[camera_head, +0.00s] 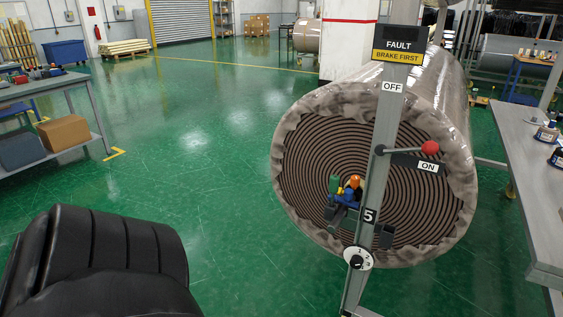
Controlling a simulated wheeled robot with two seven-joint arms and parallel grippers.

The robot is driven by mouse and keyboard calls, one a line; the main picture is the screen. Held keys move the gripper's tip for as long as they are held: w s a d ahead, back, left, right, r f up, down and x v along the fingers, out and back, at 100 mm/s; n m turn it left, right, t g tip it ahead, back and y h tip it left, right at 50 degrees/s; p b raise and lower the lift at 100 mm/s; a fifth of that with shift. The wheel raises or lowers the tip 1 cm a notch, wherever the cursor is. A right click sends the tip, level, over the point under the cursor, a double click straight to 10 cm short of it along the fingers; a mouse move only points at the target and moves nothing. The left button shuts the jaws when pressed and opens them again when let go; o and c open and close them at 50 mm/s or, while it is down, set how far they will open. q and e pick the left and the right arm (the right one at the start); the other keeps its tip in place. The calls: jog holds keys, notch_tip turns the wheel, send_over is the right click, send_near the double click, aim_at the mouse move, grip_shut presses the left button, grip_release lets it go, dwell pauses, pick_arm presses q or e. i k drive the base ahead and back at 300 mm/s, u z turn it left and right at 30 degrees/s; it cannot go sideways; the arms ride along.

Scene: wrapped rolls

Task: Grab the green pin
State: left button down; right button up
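The green pin (334,184) stands upright at the left of a small blue holder (345,199). An orange pin (355,182) and a bit of yellow show beside it on the right. The holder sits on a dark bracket (338,214) by the grey post (378,180), in front of the wrapped roll's spiral end. The pin's lower part is hidden in or behind the holder. Neither of my grippers can be made out in this view, and nothing is seen touching the green pin.
The large wrapped roll (450,180) stands behind the post. The post carries a red-knobbed lever (430,148) and a white dial (358,258). A grey table (535,190) is at the right. A black ribbed shape (100,260) fills the lower left. The green floor between is clear.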

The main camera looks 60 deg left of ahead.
aim_at(334, 179)
jog(key=u, duration=1.45)
jog(key=k, duration=0.2)
jog(key=u, duration=3.05)
jog(key=i, duration=0.1)
jog(key=z, duration=1.8)
jog(key=i, duration=1)
jog(key=z, duration=0.1)
